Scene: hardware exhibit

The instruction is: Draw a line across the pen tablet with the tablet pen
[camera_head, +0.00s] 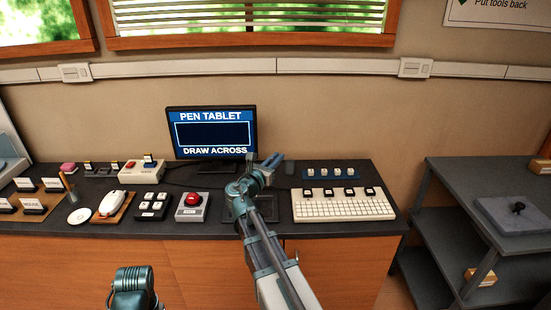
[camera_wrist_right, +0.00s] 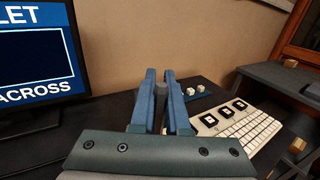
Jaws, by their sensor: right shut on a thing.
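The pen tablet (camera_head: 230,213) is a dark flat slab on the counter, below the monitor. My right arm crosses in front of it and hides much of it. My right gripper (camera_head: 271,163) is above the counter, past the tablet's far side in the picture. It is shut on a dark grey round piece (camera_wrist_right: 161,88), seen between the fingers in the right wrist view, which looks like the tablet pen. The pen's tip is hidden, so I cannot tell whether it touches anything. My left gripper is not in view; only part of my left arm shows at the bottom.
The monitor (camera_head: 211,131) reads "PEN TABLET, DRAW ACROSS" around an empty frame. A white keyboard (camera_head: 343,207) lies right of the tablet and a red button box (camera_head: 191,207) left of it. A shelf unit (camera_head: 480,185) stands right.

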